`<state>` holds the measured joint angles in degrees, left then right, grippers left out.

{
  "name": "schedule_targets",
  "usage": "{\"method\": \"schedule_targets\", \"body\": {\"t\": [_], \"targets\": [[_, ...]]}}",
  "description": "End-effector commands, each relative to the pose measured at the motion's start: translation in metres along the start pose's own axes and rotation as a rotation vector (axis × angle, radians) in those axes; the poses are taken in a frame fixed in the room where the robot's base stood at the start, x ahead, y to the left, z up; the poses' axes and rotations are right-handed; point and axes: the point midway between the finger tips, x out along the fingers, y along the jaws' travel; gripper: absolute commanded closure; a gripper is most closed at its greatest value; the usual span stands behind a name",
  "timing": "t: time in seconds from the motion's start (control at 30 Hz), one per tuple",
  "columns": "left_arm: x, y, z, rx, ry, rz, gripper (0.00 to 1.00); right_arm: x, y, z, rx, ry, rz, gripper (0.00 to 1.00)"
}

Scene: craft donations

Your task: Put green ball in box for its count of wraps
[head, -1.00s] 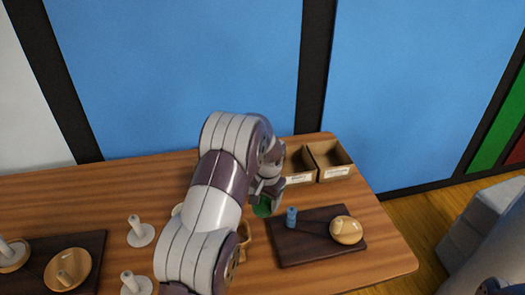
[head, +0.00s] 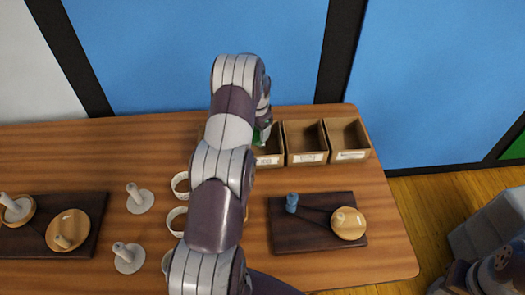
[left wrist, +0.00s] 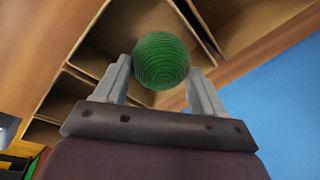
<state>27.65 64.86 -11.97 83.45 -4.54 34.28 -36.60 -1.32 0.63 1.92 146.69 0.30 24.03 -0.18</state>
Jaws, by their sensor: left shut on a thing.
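The green ball (left wrist: 161,61), with many fine ridges around it, is held between the two fingers of my left gripper (left wrist: 160,82) in the left wrist view. In the head view, my left gripper (head: 263,122) is mostly hidden behind my arm, and a sliver of the green ball (head: 257,137) shows at the row of boxes. A box (head: 268,160) lies by the ball, with a middle box (head: 306,158) and a right box (head: 350,155) beside it. Another at the left is largely hidden by my arm. Their front labels are too small to read. My right gripper is not seen.
Another dark board (head: 85,240) with dishes is at the left. White pegs on round bases (head: 140,206) and white rings (head: 178,185) stand between.

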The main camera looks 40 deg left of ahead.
Motion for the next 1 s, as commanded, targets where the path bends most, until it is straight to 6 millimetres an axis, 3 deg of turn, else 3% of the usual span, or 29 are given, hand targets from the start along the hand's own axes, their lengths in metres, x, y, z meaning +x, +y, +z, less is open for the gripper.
{"method": "schedule_targets", "body": {"t": [0.23,0.27,0.33,0.37,0.67,0.77,1.0], "targets": [[0.003,0.001,0.0,0.0,0.0,0.0,0.59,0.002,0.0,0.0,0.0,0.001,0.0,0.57],[0.003,0.001,0.0,0.0,0.0,0.0,0.27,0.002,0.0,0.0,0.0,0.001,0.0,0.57],[0.003,0.001,0.0,0.0,0.0,0.0,0.05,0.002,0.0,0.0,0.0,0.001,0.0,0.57],[0.003,0.001,0.0,0.0,0.0,0.0,0.01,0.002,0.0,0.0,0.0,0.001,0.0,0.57],[-0.001,0.0,0.0,0.0,0.001,-0.001,0.01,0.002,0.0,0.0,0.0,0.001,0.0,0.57],[-0.016,0.0,-0.001,-0.001,0.003,-0.002,0.01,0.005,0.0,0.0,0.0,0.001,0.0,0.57],[-0.08,0.0,-0.001,0.0,0.003,-0.003,0.01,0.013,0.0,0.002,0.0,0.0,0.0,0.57]]}}
